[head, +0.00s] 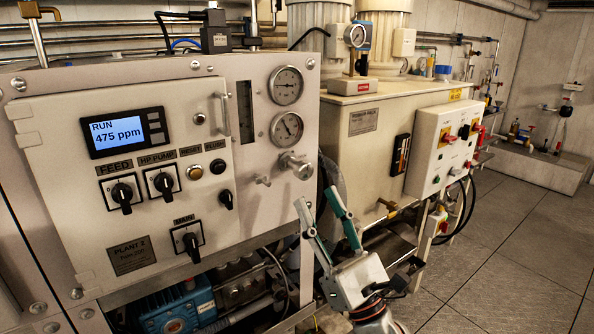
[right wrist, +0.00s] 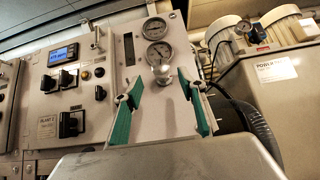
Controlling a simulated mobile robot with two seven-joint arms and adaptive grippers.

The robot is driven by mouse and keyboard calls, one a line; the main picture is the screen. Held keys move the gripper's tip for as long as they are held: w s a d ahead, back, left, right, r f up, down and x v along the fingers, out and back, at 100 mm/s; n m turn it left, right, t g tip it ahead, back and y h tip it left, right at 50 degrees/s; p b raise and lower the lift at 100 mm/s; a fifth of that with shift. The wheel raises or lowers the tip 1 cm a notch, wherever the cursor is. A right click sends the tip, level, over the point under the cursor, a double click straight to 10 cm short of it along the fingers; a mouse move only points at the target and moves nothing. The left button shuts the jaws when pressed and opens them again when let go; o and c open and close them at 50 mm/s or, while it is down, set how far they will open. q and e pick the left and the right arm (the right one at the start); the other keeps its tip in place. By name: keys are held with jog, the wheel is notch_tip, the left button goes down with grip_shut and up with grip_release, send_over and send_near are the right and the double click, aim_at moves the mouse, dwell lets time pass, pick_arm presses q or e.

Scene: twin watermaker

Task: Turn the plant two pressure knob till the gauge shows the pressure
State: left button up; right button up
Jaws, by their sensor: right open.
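The plant two panel (head: 75,215) carries a silver round knob (head: 297,164) at its right edge, below two round gauges. The upper gauge (head: 286,85) and the lower gauge (head: 287,127) have white dials with dark needles; their scales are too small to read. My right gripper (head: 318,199) is open and empty, below and in front of the knob, its green-padded fingers pointing up. In the right wrist view, the knob (right wrist: 163,73) appears between the fingertips, beyond them, with the lower gauge (right wrist: 158,54) just above. No contact with the knob shows. My left gripper is out of view.
The panel display (head: 127,132) reads RUN 475 ppm, above several black switches. A beige power pack cabinet (head: 370,130) stands close on the right. Open floor (head: 500,240) lies farther right.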

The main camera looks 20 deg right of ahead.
aim_at(306, 176)
jog(key=p+x, duration=0.3)
jog(key=x, duration=0.4)
jog(key=shift+w+r, duration=0.1)
jog(key=shift+w, duration=0.05)
jog(key=c, duration=1.1)
jog(key=shift+m, duration=0.3)
